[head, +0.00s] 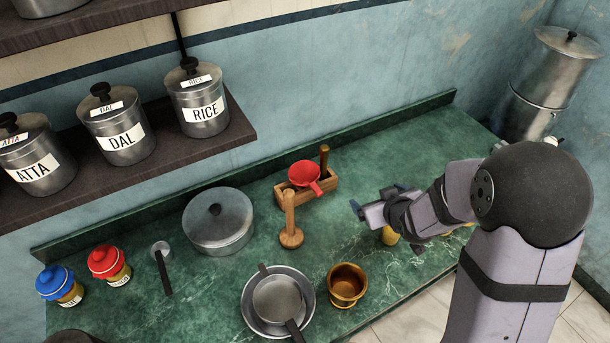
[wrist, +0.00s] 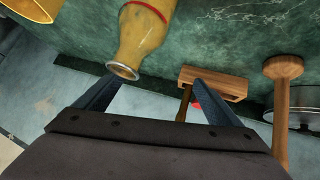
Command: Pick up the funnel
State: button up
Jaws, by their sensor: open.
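The red funnel (head: 304,175) sits in a wooden holder (head: 325,190) towards the back of the green counter in the head view, its spout pointing to the lower right. In the wrist view only a small red part of the funnel (wrist: 196,106) shows, below the wooden holder (wrist: 228,86) and beside my right finger. My gripper (head: 370,206) is to the right of the holder, apart from the funnel. In the wrist view my gripper (wrist: 155,95) has its two fingers spread, with nothing held between them.
A brass pot (head: 347,286), steel pans (head: 278,300) and a lidded pot (head: 218,222) stand on the counter.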

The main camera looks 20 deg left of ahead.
jog(key=a+f+n+y, duration=0.1)
jog(key=a+f+y, duration=0.15)
jog(key=a, duration=0.45)
jog(key=n+t+y+b, duration=0.1)
jog(key=y, duration=0.2)
send_near(315, 186)
jog(key=x, duration=0.3)
jog(key=shift+w+a+f, duration=0.15)
jog(key=shift+w+f, duration=0.15)
jog(key=shift+b+x, duration=1)
jog(key=shift+x, duration=2.65)
jog(key=shift+a+r, duration=0.1)
jog(key=shift+a, duration=0.05)
jog(key=shift+c, duration=0.6)
jog(key=c, duration=1.3)
